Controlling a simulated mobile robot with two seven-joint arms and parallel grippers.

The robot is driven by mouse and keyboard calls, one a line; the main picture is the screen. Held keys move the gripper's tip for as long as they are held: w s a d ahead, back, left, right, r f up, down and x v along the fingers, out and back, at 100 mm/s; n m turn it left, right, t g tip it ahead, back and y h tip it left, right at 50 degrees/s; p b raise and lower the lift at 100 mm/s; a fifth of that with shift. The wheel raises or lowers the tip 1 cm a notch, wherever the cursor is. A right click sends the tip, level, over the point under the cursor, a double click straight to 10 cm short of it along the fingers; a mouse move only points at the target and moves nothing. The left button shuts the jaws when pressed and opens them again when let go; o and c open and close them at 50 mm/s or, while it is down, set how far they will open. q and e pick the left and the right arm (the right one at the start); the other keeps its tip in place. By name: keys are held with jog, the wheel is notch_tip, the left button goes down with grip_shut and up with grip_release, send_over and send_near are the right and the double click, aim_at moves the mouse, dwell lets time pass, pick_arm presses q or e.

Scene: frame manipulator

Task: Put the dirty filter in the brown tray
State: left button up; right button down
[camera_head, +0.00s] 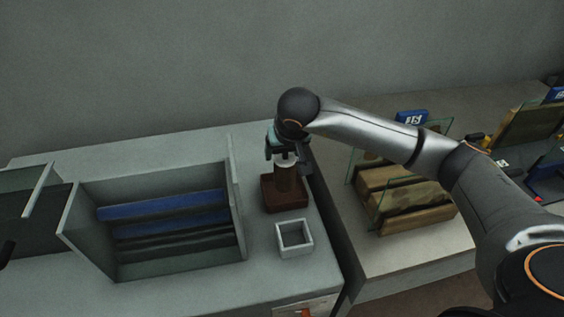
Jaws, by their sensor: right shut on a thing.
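The brown tray (284,199) is a small dark red-brown box on the grey counter, right of the large grey rack. My right gripper (285,158) points down over it and is shut on a brown cylinder with a pale top, which looks like the dirty filter (285,178). The filter is upright, directly above or inside the tray; I cannot tell whether it touches the tray's bottom. The gripper and wrist hide part of the filter's top. My left gripper is not clearly seen; only a dark bit shows at the left edge.
A small white square open box (294,251) stands just in front of the brown tray. A grey rack (174,268) with blue and dark bars stands to the left. A wooden holder with glass panes (403,207) is on the right table, under my right arm. A gap separates the counters.

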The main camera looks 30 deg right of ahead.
aim_at(283, 156)
jog(key=p+x, duration=0.1)
jog(key=x, duration=0.8)
jog(key=shift+d+f, duration=0.35)
jog(key=shift+d, duration=0.05)
jog(key=shift+f, duration=0.2)
grip_release()
